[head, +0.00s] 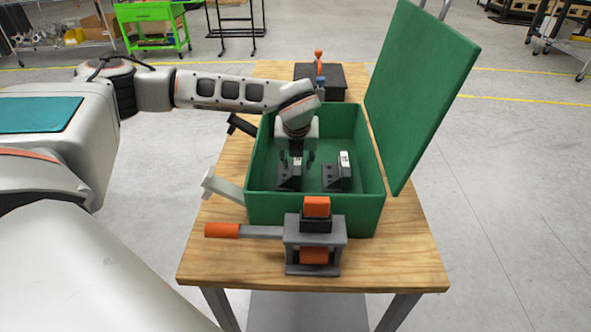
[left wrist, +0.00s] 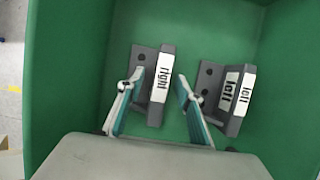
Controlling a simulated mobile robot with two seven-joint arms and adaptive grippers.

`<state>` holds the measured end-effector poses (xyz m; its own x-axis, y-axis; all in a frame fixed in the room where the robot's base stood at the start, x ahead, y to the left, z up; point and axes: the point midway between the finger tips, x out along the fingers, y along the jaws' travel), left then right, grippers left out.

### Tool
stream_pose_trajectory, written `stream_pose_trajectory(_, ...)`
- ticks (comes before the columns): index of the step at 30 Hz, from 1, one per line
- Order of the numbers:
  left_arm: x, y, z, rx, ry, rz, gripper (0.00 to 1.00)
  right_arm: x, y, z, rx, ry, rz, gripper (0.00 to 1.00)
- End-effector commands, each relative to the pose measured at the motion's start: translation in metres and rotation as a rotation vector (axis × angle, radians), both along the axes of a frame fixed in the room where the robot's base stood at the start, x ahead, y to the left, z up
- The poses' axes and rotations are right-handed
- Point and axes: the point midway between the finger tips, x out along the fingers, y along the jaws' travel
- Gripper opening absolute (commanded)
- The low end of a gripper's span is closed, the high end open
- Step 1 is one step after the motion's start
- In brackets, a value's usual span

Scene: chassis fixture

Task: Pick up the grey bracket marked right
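The grey bracket marked right (left wrist: 155,95) lies in the green box, with its white label facing up in the left wrist view. In the head view it is the left one of two brackets (head: 288,183), partly hidden by my gripper. A second grey bracket marked left (left wrist: 228,98) lies beside it, to the right; it also shows in the head view (head: 337,178). My left gripper (left wrist: 160,78) is open above the bracket marked right, with one finger on each side of its labelled wall. I cannot tell whether the fingers touch it. My right gripper is not in view.
The green box (head: 315,212) has high walls around the brackets, and its lid (head: 420,90) stands open at the right. A grey and orange clamp (head: 315,240) stands in front of the box on the wooden table (head: 410,268). A dark block (head: 345,80) is behind.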

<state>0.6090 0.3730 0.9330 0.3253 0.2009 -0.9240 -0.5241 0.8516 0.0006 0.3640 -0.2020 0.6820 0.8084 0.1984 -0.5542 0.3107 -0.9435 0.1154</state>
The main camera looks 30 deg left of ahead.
Motion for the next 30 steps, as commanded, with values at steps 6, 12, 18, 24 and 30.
stream_pose_trajectory(6,0.0,-0.0004,0.0002,-0.001,0.0,0.0,0.35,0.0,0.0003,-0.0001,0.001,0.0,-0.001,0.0)
stream_pose_trajectory(12,-0.0001,-0.0005,-0.001,0.0,0.0,-0.001,0.35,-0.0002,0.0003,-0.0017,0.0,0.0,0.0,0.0)
stream_pose_trajectory(18,-0.0001,-0.0005,-0.0036,0.0,0.0,-0.001,0.35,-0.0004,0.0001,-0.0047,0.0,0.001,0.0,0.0)
stream_pose_trajectory(24,-0.0002,-0.0005,-0.0048,-0.001,0.0,0.0,0.35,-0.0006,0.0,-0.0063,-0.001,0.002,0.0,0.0)
stream_pose_trajectory(30,-0.0001,-0.0004,-0.0045,-0.001,0.0,0.0,0.35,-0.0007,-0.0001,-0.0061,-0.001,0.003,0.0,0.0)
